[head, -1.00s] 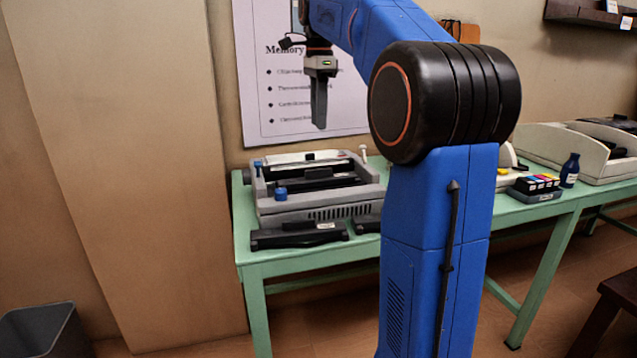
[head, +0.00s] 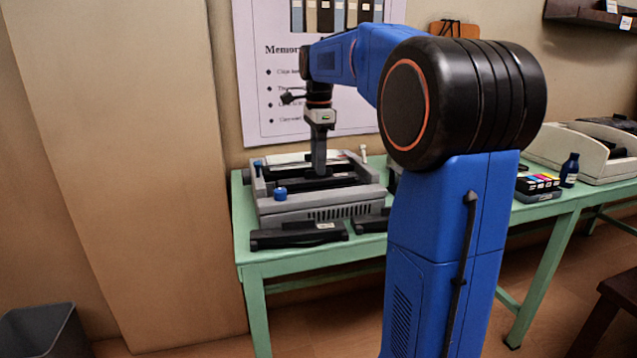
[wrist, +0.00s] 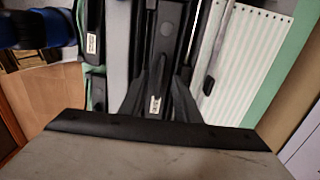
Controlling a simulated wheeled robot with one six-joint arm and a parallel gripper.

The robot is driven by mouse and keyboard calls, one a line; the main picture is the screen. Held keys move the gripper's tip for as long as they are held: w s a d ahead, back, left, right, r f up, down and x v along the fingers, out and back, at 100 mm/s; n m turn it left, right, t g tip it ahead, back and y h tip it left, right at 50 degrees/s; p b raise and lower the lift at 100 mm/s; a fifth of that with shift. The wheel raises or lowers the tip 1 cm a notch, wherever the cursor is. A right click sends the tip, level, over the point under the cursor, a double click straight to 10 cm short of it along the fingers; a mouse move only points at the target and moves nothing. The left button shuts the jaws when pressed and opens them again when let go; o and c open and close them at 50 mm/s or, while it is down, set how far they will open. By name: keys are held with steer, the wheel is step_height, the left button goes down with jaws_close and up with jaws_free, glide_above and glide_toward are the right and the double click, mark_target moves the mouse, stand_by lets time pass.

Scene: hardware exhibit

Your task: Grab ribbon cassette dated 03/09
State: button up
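Three black ribbon cassettes show. One cassette (head: 345,180) sits in the grey printer (head: 318,207); it also shows in the wrist view (wrist: 166,40), with a small white label. A second cassette (head: 275,238) lies on the table in front of the printer, at the left. A third cassette (head: 366,225) lies to its right, partly hidden by my arm. The dates on the labels are too small to read. My gripper (head: 319,172) points down over the printer's cassette. In the wrist view its fingers (wrist: 158,85) are apart, with the cassette between or just below them; contact cannot be told.
The green table (head: 250,257) runs along the wall. Ink cartridges (head: 538,184), a dark blue bottle (head: 570,170) and a cream machine (head: 555,145) stand at the right. A bin (head: 45,330) is on the floor at the left. A poster (head: 270,90) hangs behind the printer.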

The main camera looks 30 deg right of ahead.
steer(key=shift+f, duration=0.5)
jaws_close()
steer(key=shift+r, duration=0.1)
